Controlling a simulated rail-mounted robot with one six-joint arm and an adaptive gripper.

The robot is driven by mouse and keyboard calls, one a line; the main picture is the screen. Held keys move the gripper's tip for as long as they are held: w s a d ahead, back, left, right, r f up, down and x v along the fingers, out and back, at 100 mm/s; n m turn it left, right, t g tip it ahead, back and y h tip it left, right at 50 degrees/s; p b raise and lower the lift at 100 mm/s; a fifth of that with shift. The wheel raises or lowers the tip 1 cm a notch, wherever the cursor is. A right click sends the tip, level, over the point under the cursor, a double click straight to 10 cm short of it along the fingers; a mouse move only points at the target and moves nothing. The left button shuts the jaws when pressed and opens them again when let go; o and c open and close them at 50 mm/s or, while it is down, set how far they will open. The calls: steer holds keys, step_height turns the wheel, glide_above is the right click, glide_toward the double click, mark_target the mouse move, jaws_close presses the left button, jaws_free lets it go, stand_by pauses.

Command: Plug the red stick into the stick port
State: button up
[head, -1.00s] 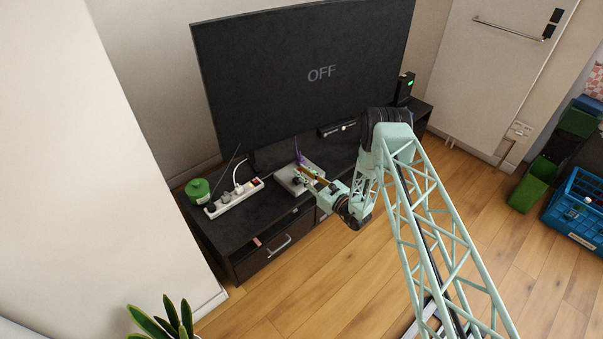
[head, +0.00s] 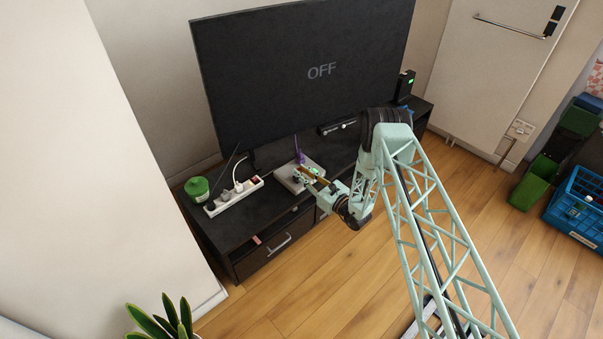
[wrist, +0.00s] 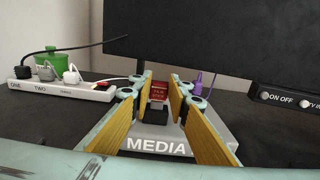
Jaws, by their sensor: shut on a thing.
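The red stick (wrist: 159,91) is between my gripper's fingertips (wrist: 159,92) in the wrist view, with pale lettering on its face. My gripper is shut on it. The grey-white MEDIA box (wrist: 156,146) lies under and around the fingers on the TV stand, and it shows in the head view (head: 284,182). A dark block shape sits just below the red stick. I cannot tell whether it is part of the stick or the stick port, nor whether the stick is seated. In the head view my gripper (head: 309,175) is over the box and hides part of it.
A white power strip (wrist: 62,91) with plugs lies left of the box, with a green container (wrist: 56,65) behind it. A purple plug (wrist: 196,83) stands at the box's right rear. A TV (head: 310,75) reading OFF rises behind. A button bar (wrist: 290,99) is at right.

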steer(key=shift+f+b, duration=0.4)
steer(key=shift+f, duration=0.15)
steer(key=o, duration=1)
steer(key=shift+s+d, duration=0.1)
steer(key=shift+p+v, duration=0.5)
steer(key=shift+v, duration=1.85)
steer(key=shift+s+d, duration=0.1)
steer(key=shift+d, duration=0.05)
steer(key=v, duration=1.1)
steer(key=shift+s+d, duration=0.2)
steer(key=shift+s, duration=0.1)
steer(key=shift+r, duration=0.1)
